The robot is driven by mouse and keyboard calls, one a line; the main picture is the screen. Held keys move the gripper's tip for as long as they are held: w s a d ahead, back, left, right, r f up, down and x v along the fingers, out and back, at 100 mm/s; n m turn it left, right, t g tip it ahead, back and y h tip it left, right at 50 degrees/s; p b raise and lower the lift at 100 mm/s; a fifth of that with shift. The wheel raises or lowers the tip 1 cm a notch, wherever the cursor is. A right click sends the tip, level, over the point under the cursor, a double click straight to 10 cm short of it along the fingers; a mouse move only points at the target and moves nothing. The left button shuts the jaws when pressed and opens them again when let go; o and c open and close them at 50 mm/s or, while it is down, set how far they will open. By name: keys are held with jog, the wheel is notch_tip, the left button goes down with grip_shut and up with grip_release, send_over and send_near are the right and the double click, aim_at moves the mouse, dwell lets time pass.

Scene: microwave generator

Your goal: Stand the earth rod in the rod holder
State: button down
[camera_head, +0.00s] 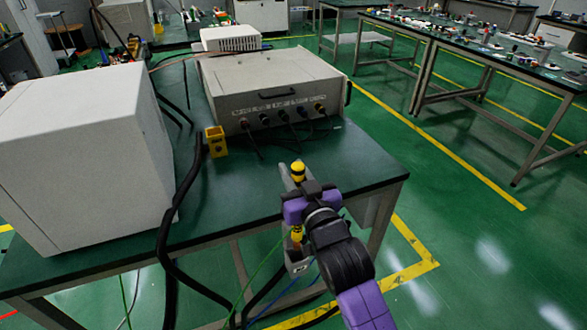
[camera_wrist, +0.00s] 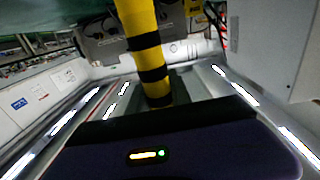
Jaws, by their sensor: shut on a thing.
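The earth rod is a yellow rod with black bands. In the head view its yellow upper end (camera_head: 298,171) shows above my gripper (camera_head: 303,203), and a short yellow-black length shows below it. My gripper is shut on the rod at the front edge of the green-topped table. A narrow grey bracket (camera_head: 297,265), which looks like the rod holder, shows at the table edge, partly hidden by my gripper. In the wrist view the rod (camera_wrist: 146,45) runs down to the dark edge of my gripper, which hides its lower part. I cannot tell whether the rod's foot is inside the bracket.
A large white cabinet (camera_head: 85,155) stands at the table's left. A grey instrument box (camera_head: 275,92) with knobs and leads stands at the back. A small yellow block (camera_head: 216,141) sits before it. Black cables (camera_head: 166,235) hang over the front edge. The table's right corner (camera_head: 375,178) is clear.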

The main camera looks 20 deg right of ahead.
notch_tip(320, 180, down, 10)
jog(key=b, duration=0.6)
jog(key=shift+r, duration=0.2)
jog(key=shift+f+b, duration=0.5)
jog(key=shift+b, duration=0.1)
dwell(0.7)
jog(key=c, duration=1.1)
grip_release()
jog(key=shift+s, duration=0.1)
jog(key=s, duration=0.7)
jog(key=shift+s+a+p, duration=0.15)
jog(key=shift+s+p, duration=0.15)
